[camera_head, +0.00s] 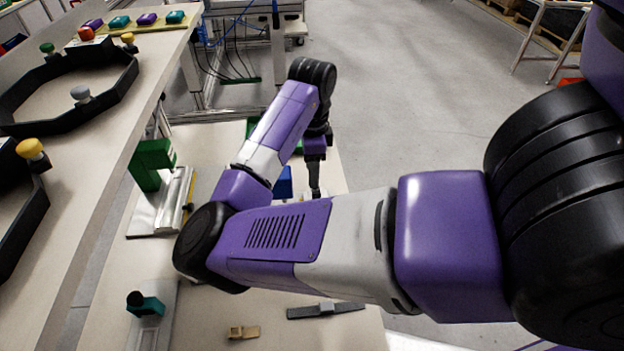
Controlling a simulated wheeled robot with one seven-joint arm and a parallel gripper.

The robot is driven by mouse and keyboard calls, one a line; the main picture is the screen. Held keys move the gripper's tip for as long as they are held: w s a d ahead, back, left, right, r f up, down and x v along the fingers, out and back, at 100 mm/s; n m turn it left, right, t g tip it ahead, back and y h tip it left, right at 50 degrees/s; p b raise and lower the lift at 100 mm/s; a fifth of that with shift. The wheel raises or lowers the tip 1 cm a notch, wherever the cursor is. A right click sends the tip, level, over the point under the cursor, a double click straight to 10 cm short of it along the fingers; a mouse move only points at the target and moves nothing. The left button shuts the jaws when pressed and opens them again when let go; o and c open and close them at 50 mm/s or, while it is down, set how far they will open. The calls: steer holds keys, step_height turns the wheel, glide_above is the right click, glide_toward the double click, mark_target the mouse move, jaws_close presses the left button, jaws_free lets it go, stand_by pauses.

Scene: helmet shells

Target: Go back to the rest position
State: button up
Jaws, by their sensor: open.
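My purple, white and black arm reaches from the right across the picture and bends back up over the lower bench. My gripper (315,190) points down over the right part of the bench top, beyond the forearm. It is small and dark here and partly seen side-on. It is open, and I see nothing held in it. My arm hides part of the bench around and below it, so I cannot tell its exact height above the surface.
The lower bench (95,330) carries a green block (151,163) on a metal fixture, a blue part (284,182), a teal clamp (148,306), a grey flat tool (325,310) and a tan piece (244,332). A higher shelf (95,150) with black frames stands left. Open floor (420,90) lies right.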

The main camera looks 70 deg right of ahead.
steer(key=shift+r, duration=0.5)
